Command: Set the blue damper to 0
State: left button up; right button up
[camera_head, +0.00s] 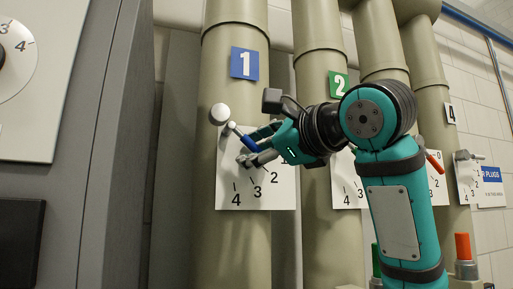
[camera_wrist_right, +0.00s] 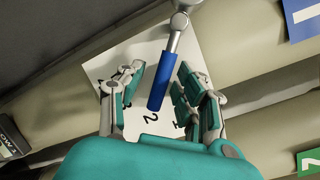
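The blue damper is a lever on the pipe with the blue 1 sign (camera_head: 245,63). Its blue handle (camera_head: 243,137) slopes down and right from a grey ball end (camera_head: 219,114), over a white scale plate (camera_head: 229,187). The marks 4, 3 and 2 show in the head view; the upper right of the plate is behind my gripper. My right gripper (camera_head: 254,146) is at the handle. In the right wrist view, the handle (camera_wrist_right: 164,82) lies between the spread fingers (camera_wrist_right: 157,92), with a gap on the left and a smaller one on the right. My left gripper is out of view.
More pipes stand to the right, including one with a green 2 sign (camera_head: 338,84) and its own scale plate (camera_head: 347,188). A red handle (camera_head: 434,163) shows farther right. A grey cabinet (camera_head: 105,150) fills the left side.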

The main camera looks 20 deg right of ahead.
grip_shut()
jog(key=shift+w, duration=0.1)
dwell(0.4)
jog(key=r+n, duration=0.1)
jog(key=n, duration=0.1)
jog(key=d+r+n+g+p, duration=0.1)
jog(key=n, duration=0.1)
jog(key=shift+w+r+n+h, duration=0.1)
jog(key=shift+n+h, duration=0.2)
jog(key=shift+h, duration=0.1)
jog(key=shift+r+n+g+h+p, duration=0.4)
jog(key=shift+r+n+g, duration=0.15)
jog(key=shift+n, duration=0.65)
jog(key=shift+w, duration=0.1)
